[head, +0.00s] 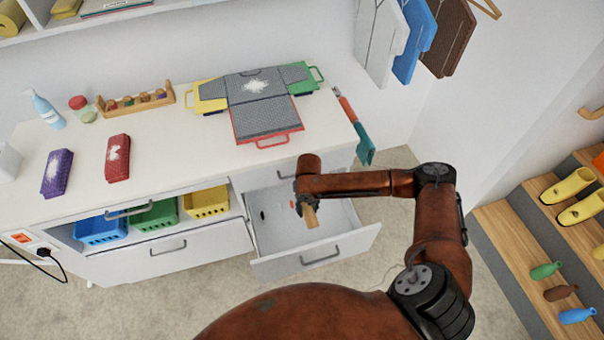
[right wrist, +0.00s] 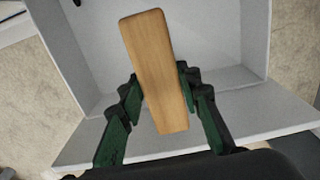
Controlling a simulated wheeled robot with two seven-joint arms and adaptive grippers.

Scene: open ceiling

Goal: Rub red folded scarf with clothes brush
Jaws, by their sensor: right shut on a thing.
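The red folded scarf (head: 118,157) lies on the white counter at the left, with a white patch on its top. My right gripper (head: 306,205) is above the open drawer, shut on a wooden piece (head: 311,217), which I take to be the clothes brush. In the right wrist view the wooden piece (right wrist: 158,70) is a plain tan block held between the two green-black fingers (right wrist: 160,98). Its bristles are not visible. The gripper is well to the right of the scarf and apart from it. My left gripper is not in view.
A purple folded scarf (head: 57,172) lies left of the red one. A grey shirt (head: 262,100) lies on coloured folding boards at the back. The open drawer (head: 337,245) juts out below the counter. A bottle (head: 47,112) and a jar (head: 82,108) stand at the back left.

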